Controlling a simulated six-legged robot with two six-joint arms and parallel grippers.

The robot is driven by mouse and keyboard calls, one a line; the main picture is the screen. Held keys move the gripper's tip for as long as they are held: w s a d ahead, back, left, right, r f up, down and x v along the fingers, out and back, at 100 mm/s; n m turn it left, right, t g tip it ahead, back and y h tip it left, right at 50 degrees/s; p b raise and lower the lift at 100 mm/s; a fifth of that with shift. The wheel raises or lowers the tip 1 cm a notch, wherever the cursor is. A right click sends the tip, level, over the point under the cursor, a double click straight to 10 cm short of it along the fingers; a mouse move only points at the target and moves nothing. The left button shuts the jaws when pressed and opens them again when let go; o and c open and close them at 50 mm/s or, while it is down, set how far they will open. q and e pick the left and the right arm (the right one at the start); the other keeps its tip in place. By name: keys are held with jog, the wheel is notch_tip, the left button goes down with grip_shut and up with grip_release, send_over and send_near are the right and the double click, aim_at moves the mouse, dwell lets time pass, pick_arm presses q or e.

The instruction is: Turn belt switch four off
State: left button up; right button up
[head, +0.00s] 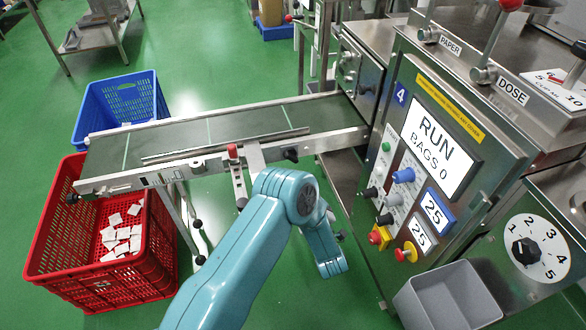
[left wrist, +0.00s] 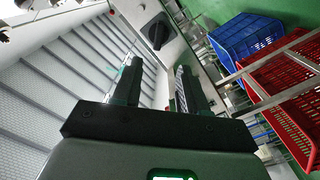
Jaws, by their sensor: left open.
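In the head view the machine marked 4 has a control panel (head: 412,165) with a screen (head: 439,147) reading RUN, BAGS 0. The panel carries a green button (head: 386,147), a blue knob (head: 403,175) and black knobs. I cannot tell which control is belt switch four. In the left wrist view a black rotary knob (left wrist: 157,32) sits on a pale plate ahead of the fingertips. My left gripper (left wrist: 159,68) is open and empty, its two fingers apart and short of that knob. In the head view my left arm hides the gripper. My right gripper is not visible.
A conveyor (head: 215,132) runs left from the machine. A red crate (head: 60,235) with several teabags and a blue crate (head: 90,108) stand at its far end. A grey bin (head: 447,300) and a numbered dial (head: 538,248) are at lower right. Green floor is open at left.

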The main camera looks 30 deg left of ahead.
aim_at(293, 160)
pick_arm(q)
jog(key=b+x, duration=0.1)
jog(key=x, duration=1.5)
jog(key=shift+a+r, duration=0.1)
jog(key=shift+r, duration=0.15)
grip_shut()
